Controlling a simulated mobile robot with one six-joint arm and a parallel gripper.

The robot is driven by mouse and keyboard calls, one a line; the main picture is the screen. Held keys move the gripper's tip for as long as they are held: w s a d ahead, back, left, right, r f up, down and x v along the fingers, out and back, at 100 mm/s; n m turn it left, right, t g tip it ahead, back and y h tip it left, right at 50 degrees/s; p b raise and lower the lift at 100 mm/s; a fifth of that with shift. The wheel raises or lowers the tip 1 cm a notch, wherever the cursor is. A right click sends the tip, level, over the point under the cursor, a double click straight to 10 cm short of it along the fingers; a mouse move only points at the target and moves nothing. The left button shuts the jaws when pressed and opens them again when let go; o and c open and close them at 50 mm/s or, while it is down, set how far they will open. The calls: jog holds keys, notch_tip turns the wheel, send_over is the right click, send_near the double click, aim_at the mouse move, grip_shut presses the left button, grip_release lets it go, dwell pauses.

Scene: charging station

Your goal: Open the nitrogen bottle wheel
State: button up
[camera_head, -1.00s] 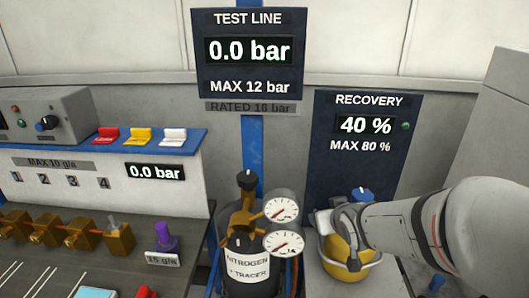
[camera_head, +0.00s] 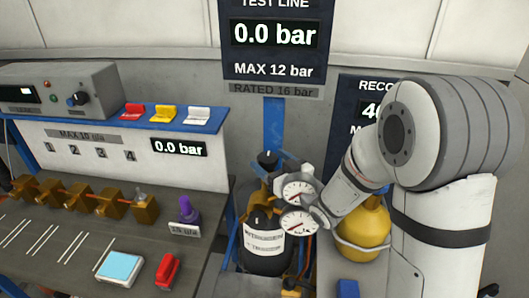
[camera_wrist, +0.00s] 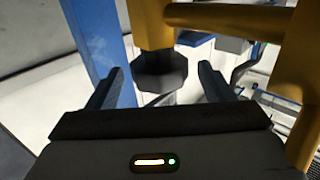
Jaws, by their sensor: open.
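The nitrogen bottle (camera_head: 262,252) is dark with a white label, and stands below the test line panel. Its black wheel (camera_head: 268,158) sits on top of the brass valve, behind two round white gauges (camera_head: 298,192). In the wrist view the black, many-sided wheel (camera_wrist: 155,74) hangs on a brass body, between the two fingers. My gripper (camera_wrist: 161,73) is open, one finger on each side of the wheel, with gaps visible. In the head view my gripper (camera_head: 276,168) is at the wheel, partly hidden by the gauges and my wrist.
A yellow recovery bottle (camera_head: 364,232) stands right of the nitrogen bottle, partly behind my arm. A blue post (camera_head: 273,122) rises behind the wheel. The test line display (camera_head: 275,36) reads 0.0 bar. The bench (camera_head: 60,262) at left carries brass valves and a purple knob.

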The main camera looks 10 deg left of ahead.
aim_at(262, 153)
jog(key=shift+p+x, duration=0.4)
jog(key=shift+x, duration=1.45)
jog(key=shift+d, duration=0.1)
